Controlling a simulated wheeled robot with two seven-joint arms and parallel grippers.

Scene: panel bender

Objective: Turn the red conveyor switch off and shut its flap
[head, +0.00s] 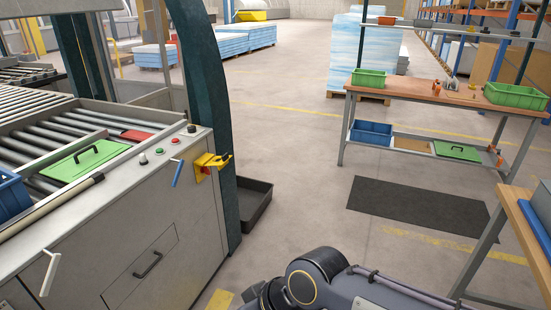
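A yellow switch box (208,161) is mounted at the right end of the grey conveyor cabinet. A small red part (205,170) shows on it, which looks like the red switch. Yellow pieces stick out to the right of the box, and the flap seems to stand open; the switch's exact position is too small to tell. Neither gripper is in view. Dark links of one of my arms show at the bottom centre, well apart from the switch box.
The cabinet (150,235) has round buttons, a blue lever (177,173) and a white lever (49,272). A green lidded panel (85,160) lies on the rollers. A dark green post (215,110) and black tray (255,203) stand beside it.

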